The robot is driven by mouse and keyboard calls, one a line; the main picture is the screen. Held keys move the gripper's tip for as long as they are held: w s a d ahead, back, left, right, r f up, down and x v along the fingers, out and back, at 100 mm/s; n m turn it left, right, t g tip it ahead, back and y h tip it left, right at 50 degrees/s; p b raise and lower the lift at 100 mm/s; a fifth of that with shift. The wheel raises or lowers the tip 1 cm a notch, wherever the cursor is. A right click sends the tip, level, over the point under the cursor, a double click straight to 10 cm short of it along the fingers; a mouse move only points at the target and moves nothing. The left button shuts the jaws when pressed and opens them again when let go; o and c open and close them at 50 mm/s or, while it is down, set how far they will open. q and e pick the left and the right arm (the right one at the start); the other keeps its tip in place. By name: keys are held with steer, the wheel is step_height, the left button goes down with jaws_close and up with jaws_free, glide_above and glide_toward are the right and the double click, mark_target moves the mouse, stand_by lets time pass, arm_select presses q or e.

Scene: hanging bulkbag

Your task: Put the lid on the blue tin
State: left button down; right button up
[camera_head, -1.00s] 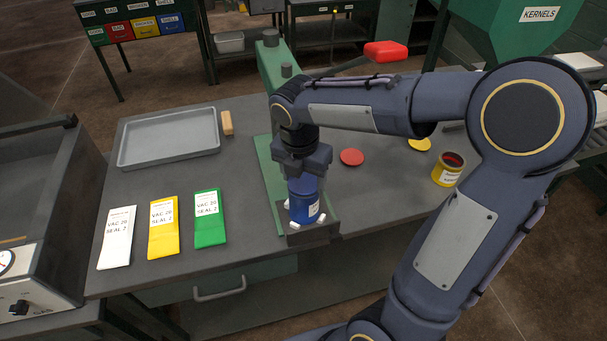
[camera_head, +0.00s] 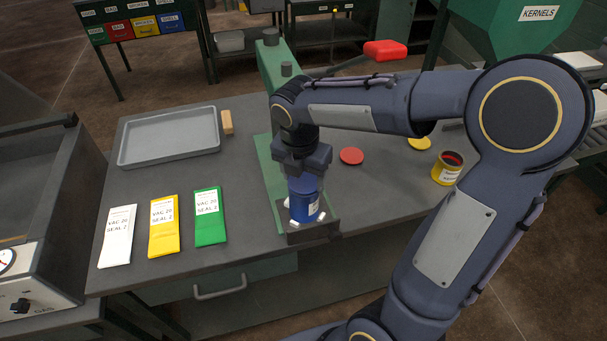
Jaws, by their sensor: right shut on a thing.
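The blue tin (camera_head: 304,207) with a white label stands upright on the base of the green press-like stand on the table. My right gripper (camera_head: 303,174) points down right over the tin's top and is shut. What lies between its fingers, most likely the lid, is hidden by the gripper and wrist, and I cannot tell whether it touches the tin's rim. My left gripper is not in view.
A red lid (camera_head: 351,156), a yellow lid (camera_head: 419,143) and an open yellow tin (camera_head: 447,168) are on the right. Green, yellow and white pouches and a grey tray (camera_head: 127,151) lie left. The stand's green column (camera_head: 271,62) and red-ended lever (camera_head: 385,50) rise behind my arm.

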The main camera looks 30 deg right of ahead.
mark_target(303, 182)
steer(key=shift+s+f, duration=0.15)
steer(key=shift+f, duration=0.15)
steer(key=o, duration=1.3)
steer(key=shift+r+p, duration=3.4)
steer(key=shift+r, duration=0.3)
